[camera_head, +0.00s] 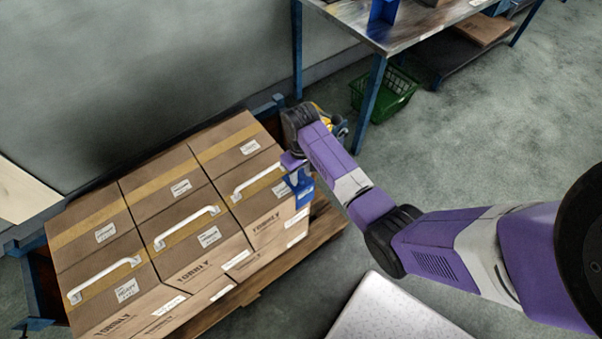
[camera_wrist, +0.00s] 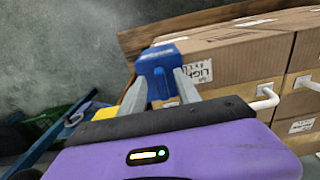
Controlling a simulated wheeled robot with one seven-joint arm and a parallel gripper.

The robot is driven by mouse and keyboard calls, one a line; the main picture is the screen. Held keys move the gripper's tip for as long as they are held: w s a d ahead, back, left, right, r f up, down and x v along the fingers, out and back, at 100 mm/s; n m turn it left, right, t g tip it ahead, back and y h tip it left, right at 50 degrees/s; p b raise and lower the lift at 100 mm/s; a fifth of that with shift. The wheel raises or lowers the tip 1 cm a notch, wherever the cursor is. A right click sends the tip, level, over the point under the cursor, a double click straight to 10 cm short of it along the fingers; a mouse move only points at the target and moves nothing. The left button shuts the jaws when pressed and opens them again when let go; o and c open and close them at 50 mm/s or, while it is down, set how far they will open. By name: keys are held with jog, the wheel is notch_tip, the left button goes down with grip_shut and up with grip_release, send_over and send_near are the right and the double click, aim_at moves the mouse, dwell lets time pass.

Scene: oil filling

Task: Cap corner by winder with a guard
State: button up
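A blue corner guard (camera_head: 303,190) is at the right end of the carton stack (camera_head: 189,190), by an upper carton corner. In the wrist view the guard (camera_wrist: 160,62) sits between the two grey fingers of my gripper (camera_wrist: 160,88), which are shut on it. The guard overlaps the near carton's left edge there; I cannot tell whether it touches the cardboard. In the head view my gripper (camera_head: 294,163) is mostly hidden by my wrist. A yellow and dark device (camera_head: 338,124), possibly the winder, is partly hidden behind my wrist.
The cartons stand on a wooden pallet (camera_head: 322,232) and carry white handles (camera_head: 187,228) on top. A workbench (camera_head: 410,27) with blue legs stands behind, with a green basket (camera_head: 384,94) below. A pale panel (camera_head: 392,310) is at the front. Floor is open at right.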

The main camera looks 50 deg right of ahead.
jog(key=shift+r, duration=0.1)
jog(key=shift+r, duration=3.8)
